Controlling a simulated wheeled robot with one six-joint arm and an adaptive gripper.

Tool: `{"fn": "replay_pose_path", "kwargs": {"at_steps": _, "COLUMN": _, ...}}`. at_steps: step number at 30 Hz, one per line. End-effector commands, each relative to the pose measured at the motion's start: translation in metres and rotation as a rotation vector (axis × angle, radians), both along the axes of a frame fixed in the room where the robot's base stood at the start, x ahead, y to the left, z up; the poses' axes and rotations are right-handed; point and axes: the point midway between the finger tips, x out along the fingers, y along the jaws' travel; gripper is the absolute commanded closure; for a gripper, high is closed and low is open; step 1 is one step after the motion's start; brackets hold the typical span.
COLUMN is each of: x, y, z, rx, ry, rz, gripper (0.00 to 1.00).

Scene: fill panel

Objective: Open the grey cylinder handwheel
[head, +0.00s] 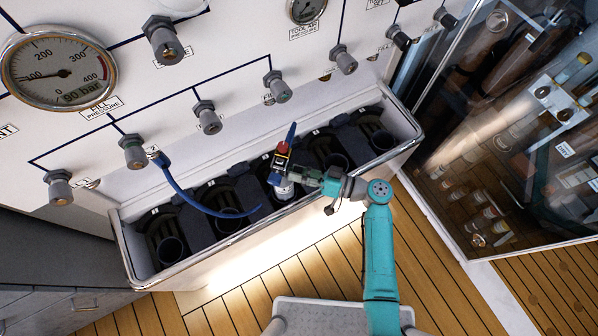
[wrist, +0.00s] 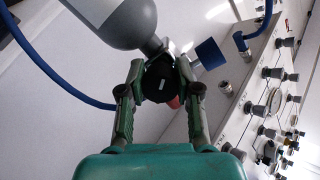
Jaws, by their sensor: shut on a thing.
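The grey cylinder (wrist: 128,22) shows at the top of the wrist view, with its neck and valve towards my gripper. The black handwheel (wrist: 159,86) sits between my two fingers. My gripper (wrist: 160,72) is shut on the handwheel, one finger on each side. A blue fitting (wrist: 209,53) sticks out beside the valve. In the head view my gripper (head: 312,177) reaches over the front rim to the cylinder (head: 284,190) in the middle of the trough. The handwheel is hard to make out there.
The white trough (head: 205,264) has several dark round holders. A blue hose (head: 183,190) hangs from the panel into it. Panel valves (head: 209,118) and a pressure gauge (head: 58,71) are behind. A glass cabinet (head: 500,130) stands right. Wooden floor lies in front.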

Motion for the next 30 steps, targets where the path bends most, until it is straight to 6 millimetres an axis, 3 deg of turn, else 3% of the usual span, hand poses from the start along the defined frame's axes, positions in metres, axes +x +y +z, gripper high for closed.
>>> {"fn": "replay_pose_path", "kwargs": {"at_steps": 30, "x": 0.0026, "y": -0.0007, "z": -0.0031, "rx": -0.176, "ry": -0.886, "rz": 0.001, "gripper": 1.00}}
